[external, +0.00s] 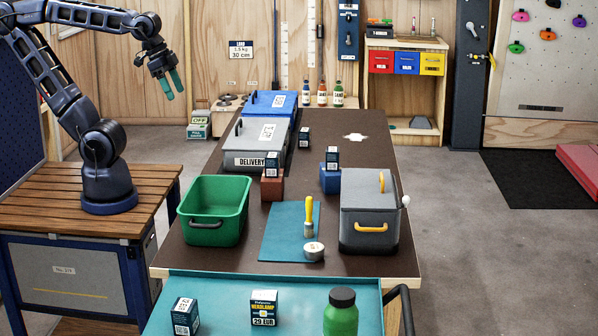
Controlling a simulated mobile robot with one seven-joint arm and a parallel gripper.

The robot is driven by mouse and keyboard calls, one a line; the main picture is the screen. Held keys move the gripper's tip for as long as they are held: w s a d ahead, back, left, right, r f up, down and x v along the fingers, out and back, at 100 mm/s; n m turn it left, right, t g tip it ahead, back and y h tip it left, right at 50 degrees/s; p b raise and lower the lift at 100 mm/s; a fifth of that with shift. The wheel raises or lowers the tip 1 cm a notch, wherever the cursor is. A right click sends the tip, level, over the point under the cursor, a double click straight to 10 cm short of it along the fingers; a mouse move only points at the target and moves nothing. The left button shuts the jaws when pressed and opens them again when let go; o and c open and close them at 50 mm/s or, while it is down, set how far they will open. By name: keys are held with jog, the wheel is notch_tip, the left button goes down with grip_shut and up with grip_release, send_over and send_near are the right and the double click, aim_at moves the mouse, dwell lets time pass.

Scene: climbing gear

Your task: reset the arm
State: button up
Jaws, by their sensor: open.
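My gripper (168,86) is at the upper left of the external view, at the end of my raised arm. Its two teal fingers point down and stand apart, with nothing between them. It hangs in the air to the left of the dark table (352,157), above and behind my wooden-topped base. It touches nothing.
On the table are a green bin (215,212), a grey DELIVERY box (258,146), a blue box (270,103), a grey lidded box (369,213) and a brush (309,218) on a teal mat (280,233). A teal tray (225,290) holding small boxes is in front.

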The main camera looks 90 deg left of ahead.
jog(key=shift+s+a+f+n, duration=0.15)
jog(key=shift+s+f+n, duration=0.1)
jog(key=shift+s, duration=0.15)
jog(key=shift+s+a+f+n, duration=0.15)
jog(key=shift+s+n, duration=0.1)
jog(key=shift+s, duration=0.15)
